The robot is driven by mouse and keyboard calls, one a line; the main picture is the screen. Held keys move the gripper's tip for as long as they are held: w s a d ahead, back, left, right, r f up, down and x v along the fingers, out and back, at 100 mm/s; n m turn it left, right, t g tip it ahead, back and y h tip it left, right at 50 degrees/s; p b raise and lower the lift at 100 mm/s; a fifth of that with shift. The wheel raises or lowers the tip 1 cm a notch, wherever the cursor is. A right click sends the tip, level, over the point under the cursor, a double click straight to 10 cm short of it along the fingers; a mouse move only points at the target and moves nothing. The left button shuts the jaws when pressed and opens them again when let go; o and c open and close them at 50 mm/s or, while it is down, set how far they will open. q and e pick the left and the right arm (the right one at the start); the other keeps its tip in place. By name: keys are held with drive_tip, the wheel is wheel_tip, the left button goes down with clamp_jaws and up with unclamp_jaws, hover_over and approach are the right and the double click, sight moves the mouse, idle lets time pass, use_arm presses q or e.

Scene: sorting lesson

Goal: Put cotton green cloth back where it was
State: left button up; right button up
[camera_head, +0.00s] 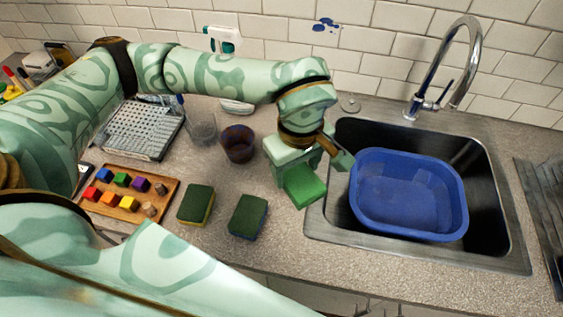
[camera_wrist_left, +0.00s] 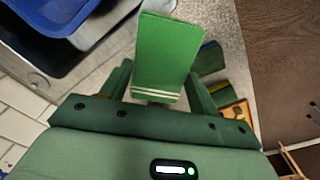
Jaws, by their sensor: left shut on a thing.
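The green cloth (camera_head: 305,187) is a bright green folded rectangle held out beneath my left gripper (camera_head: 309,166), over the counter at the left edge of the sink. In the left wrist view the cloth (camera_wrist_left: 166,55) shows two pale stripes near its lower end and sits between the two fingers of the left gripper (camera_wrist_left: 159,88). The left gripper is shut on it. I cannot tell whether the cloth touches the counter. My right gripper is not in view.
Two dark green sponges (camera_head: 196,205) (camera_head: 248,217) lie left of the cloth. A blue basin (camera_head: 408,235) stands in the sink (camera_head: 485,238). A dark cup (camera_head: 238,146), a wooden tray (camera_head: 160,214) of coloured blocks and a drying rack (camera_head: 152,152) are further left. Counter in front is clear.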

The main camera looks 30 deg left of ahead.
use_arm(q)
drive_tip(key=w+a+f, duration=0.2)
drive_tip(key=w+f, duration=0.1)
drive_tip(key=w+a+f, duration=0.3)
drive_tip(key=w+a+f+b, duration=0.1)
drive_tip(key=w+a+f, duration=0.2)
drive_tip(key=w, duration=0.1)
drive_tip(key=shift+a, duration=0.2)
drive_tip(key=shift+w+a+f, duration=0.1)
drive_tip(key=shift+f, duration=0.15)
wheel_tip(320, 180, down, 4)
drive_tip(key=shift+w+a+r+b, duration=0.15)
drive_tip(key=shift+r+b, duration=0.05)
drive_tip(key=shift+b, duration=0.2)
drive_tip(key=o, duration=0.9)
drive_tip(key=shift+r, duration=0.1)
wheel_tip(320, 180, up, 12)
drive_tip(key=shift+p, duration=0.8)
